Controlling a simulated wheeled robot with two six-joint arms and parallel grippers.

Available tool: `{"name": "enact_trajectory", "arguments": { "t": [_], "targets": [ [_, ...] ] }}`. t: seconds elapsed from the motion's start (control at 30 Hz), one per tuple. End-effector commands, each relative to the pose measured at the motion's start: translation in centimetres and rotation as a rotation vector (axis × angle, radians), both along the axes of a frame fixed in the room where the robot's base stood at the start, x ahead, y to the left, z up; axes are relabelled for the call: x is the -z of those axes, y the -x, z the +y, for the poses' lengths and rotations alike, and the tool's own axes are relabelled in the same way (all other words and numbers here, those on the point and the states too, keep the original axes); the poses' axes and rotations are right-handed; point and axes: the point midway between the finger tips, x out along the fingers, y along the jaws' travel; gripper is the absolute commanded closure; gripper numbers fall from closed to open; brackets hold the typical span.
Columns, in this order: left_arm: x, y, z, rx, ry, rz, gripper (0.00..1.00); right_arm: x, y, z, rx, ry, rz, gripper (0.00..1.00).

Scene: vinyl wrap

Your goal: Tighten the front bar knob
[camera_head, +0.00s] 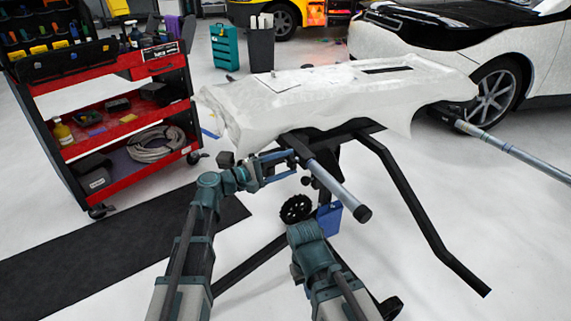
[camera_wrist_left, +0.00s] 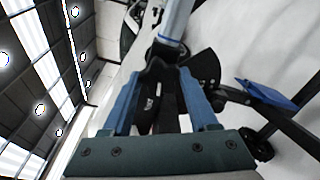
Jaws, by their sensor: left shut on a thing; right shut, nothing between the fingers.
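The front bar (camera_head: 340,189) is a grey tube with a black end cap, sticking out from the black stand under the wrapped panel. My left gripper (camera_head: 291,166) is at its left side near the stand. In the left wrist view, its two blue fingers (camera_wrist_left: 165,82) are shut on a dark piece, which looks like the front bar knob (camera_wrist_left: 160,60); its shape is mostly hidden. The bar also shows beyond the fingertips in that view (camera_wrist_left: 177,22).
The white-wrapped panel (camera_head: 320,95) lies on the stand. A black stand leg (camera_head: 415,220) reaches right. A red tool cart (camera_head: 125,125) stands left.

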Motion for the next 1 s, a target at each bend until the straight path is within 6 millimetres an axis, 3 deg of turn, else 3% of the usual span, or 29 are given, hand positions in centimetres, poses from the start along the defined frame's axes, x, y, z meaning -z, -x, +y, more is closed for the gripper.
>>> {"name": "enact_trajectory", "arguments": {
  "t": [1.0],
  "targets": [
    [0.14,0.06,0.01,0.001,-0.471,-0.841,0.96,0.12,0.00,0.00,0.000,0.000,0.000,1.00]
  ]
}}
